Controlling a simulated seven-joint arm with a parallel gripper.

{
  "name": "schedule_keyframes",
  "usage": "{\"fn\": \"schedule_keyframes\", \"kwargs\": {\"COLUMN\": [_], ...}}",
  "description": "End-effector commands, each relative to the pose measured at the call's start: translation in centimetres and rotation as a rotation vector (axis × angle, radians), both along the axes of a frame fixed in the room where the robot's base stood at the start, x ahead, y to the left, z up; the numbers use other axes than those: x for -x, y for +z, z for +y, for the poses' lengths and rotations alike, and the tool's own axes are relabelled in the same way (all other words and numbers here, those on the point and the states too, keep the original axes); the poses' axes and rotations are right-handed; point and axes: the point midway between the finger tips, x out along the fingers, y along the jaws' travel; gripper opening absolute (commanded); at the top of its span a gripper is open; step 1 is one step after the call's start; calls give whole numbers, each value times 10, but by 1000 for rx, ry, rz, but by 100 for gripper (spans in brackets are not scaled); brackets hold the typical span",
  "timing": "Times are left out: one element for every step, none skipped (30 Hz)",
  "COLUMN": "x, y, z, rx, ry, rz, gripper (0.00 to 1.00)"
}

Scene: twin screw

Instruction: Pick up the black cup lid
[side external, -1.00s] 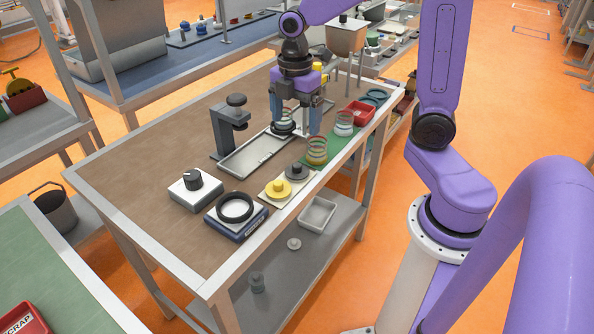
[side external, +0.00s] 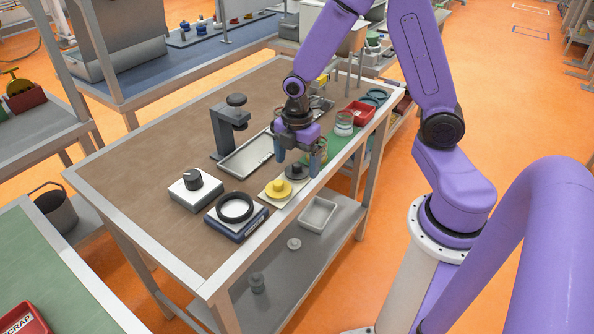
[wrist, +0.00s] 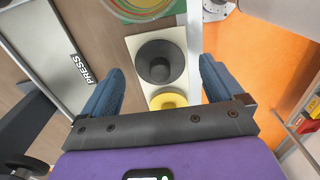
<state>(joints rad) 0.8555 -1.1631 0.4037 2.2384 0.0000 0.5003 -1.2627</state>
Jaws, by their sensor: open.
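The black cup lid (side external: 296,171), a dark grey round disc with a raised knob, sits on a pale plate (side external: 274,199) beside a yellow lid (side external: 278,188). In the wrist view the black lid (wrist: 159,62) lies between my fingers, above the yellow lid (wrist: 168,100) in the picture. My gripper (side external: 297,162) is open and empty, pointing down over the black lid with a finger to either side. I cannot tell the exact height of the fingertips over the plate.
A coloured coil (wrist: 143,8) stands close to the plate, partly hidden by my gripper in the side view. A metal tray (side external: 245,158) and a dark press stand (side external: 228,130) lie to the left. A black-ringed block (side external: 235,210) is nearer the front edge.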

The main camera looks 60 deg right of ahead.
Motion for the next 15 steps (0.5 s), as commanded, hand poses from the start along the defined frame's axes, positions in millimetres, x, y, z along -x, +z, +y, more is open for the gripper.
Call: {"fn": "schedule_keyframes", "kwargs": {"x": [0,0,0,0,0,0,0,0,0,0,0,0,0,0,0], "y": [-4,-6,-7,-8,-8,-9,-9,-9,-8,-8,-8,-8,-8,-8,-8], "z": [0,0,0,0,0,0,0,0,0,0,0,0,0,0,0], "rx": [0,0,0,0,0,0,0,0,0,0,0,0,0,0,0], "ry": [0,0,0,1,1,1,1,1,1,0,0,0,0,0,0], "rz": [1,1,1,0,0,-1,-1,-1,-1,-1,-1,-1,-1,-1,-1], "gripper": [94,94,94,94,94,94,94,94,94,94,94,84,74,65,52]}}
